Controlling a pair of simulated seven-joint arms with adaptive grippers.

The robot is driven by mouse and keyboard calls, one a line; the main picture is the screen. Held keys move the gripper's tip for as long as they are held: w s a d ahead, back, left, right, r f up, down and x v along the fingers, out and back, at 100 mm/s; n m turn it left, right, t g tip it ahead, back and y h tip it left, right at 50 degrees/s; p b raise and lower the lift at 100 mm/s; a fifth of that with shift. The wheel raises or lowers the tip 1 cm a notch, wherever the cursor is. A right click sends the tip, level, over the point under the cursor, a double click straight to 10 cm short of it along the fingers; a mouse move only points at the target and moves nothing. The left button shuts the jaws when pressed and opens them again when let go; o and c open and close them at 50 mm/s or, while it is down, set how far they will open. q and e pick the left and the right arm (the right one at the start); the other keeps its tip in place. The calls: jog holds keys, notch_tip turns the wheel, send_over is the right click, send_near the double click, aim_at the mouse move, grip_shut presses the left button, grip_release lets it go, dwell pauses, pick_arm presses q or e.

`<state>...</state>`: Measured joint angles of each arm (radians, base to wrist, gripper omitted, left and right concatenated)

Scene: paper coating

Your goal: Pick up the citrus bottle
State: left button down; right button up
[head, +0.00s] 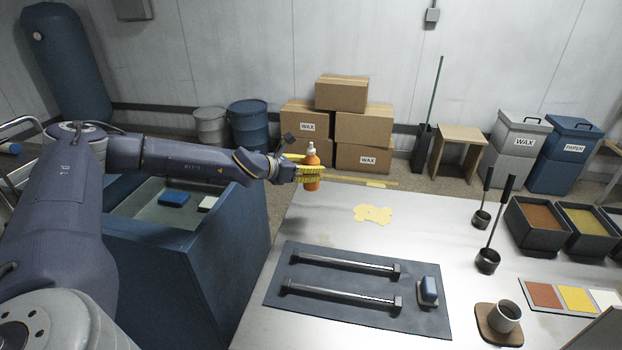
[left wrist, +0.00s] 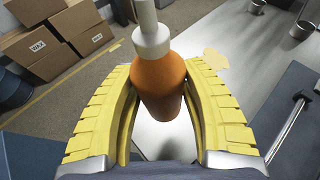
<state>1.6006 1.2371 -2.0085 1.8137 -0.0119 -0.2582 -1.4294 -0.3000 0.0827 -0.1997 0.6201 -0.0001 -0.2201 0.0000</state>
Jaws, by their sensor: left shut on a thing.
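The citrus bottle (head: 312,183) is orange with a white nozzle top. It is upright at the far left corner of the metal table (head: 420,220). My left gripper (head: 308,172), with yellow ribbed fingers, is shut on it. In the left wrist view the orange bottle (left wrist: 158,88) sits between the two yellow fingers (left wrist: 160,110), one on each side of its body. I cannot tell whether its base touches the table. My right gripper is not in view.
A yellow spill (head: 373,214) lies right of the bottle. A dark mat (head: 350,325) with two bars and a blue block (head: 429,290) lies in front. A blue sink cabinet (head: 190,255) stands left. Ladles, a cup (head: 506,316) and wax trays (head: 545,238) are at the right.

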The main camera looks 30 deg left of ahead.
aim_at(311, 144)
pick_arm(q)
jog(key=shift+r, duration=4.15)
